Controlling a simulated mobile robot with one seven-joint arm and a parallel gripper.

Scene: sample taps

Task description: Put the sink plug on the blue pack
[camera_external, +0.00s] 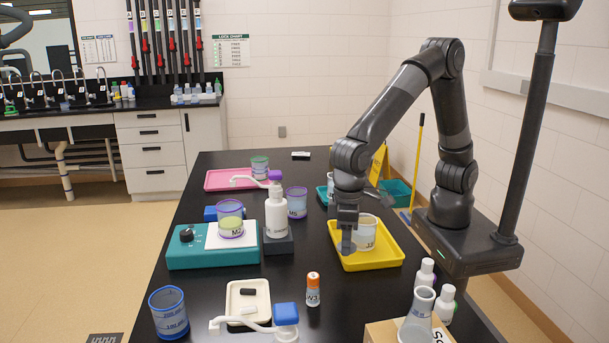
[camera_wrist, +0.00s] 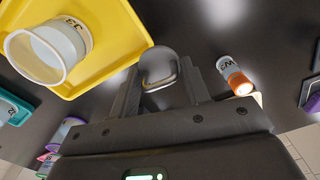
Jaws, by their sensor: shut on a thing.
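My gripper (camera_external: 347,222) points down over the left part of the yellow tray. It is shut on a grey rounded thing, which I take to be the sink plug (camera_external: 347,243). In the wrist view the sink plug (camera_wrist: 158,66) sits between the two fingertips (camera_wrist: 160,84), with a curved metal rim. A small blue block (camera_external: 210,213), which seems to be the blue pack, lies on the black bench behind the teal stirrer, left of my gripper. It is partly hidden by the beaker and stirrer.
The yellow tray (camera_external: 372,262) holds a beaker marked J3 (camera_external: 366,232). The teal stirrer (camera_external: 190,258) carries a beaker (camera_external: 230,219). A white pump bottle (camera_external: 276,217) stands on a dark block between my gripper and the blue block. A W3 bottle (camera_external: 313,290) stands in front.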

